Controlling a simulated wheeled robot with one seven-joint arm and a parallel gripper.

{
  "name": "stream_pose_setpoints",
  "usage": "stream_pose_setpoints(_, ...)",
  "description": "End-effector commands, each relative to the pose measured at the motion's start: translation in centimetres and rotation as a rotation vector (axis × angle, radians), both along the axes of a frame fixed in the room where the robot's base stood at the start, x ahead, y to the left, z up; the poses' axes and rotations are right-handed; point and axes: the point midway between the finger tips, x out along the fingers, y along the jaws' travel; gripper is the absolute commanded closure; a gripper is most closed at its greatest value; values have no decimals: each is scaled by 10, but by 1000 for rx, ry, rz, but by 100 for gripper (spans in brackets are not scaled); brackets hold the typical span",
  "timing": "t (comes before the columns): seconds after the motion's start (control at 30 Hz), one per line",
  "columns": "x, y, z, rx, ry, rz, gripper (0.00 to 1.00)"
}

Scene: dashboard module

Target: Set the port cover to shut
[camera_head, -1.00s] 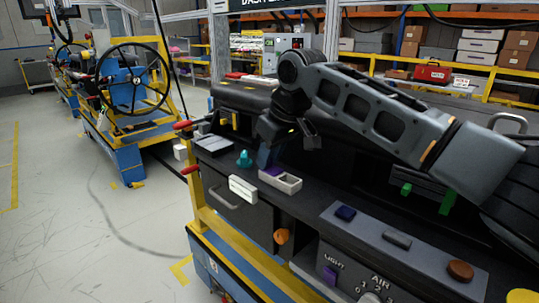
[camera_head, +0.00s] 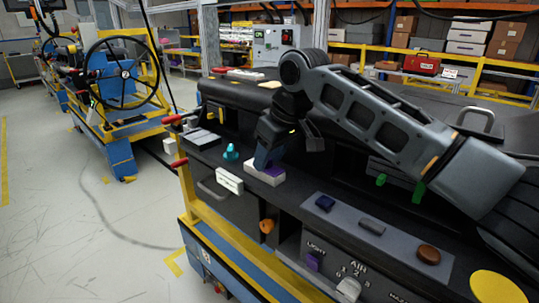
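A white rectangular plate (camera_head: 229,180) stands at the dashboard's front edge, left of the housing. I cannot tell for certain which of these white parts is the port cover.
A teal knob (camera_head: 231,152) stands left of my gripper. An orange knob (camera_head: 267,226) is on the front face below. Red handles (camera_head: 178,164) stick out at the left.

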Motion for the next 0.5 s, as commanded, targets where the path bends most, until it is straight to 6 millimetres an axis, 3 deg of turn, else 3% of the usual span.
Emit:
stream_pose_setpoints(0.27,0,-1,1,0,0,0,51)
stream_pose_setpoints(0.5,-7,-9,28,2,-3,1,51)
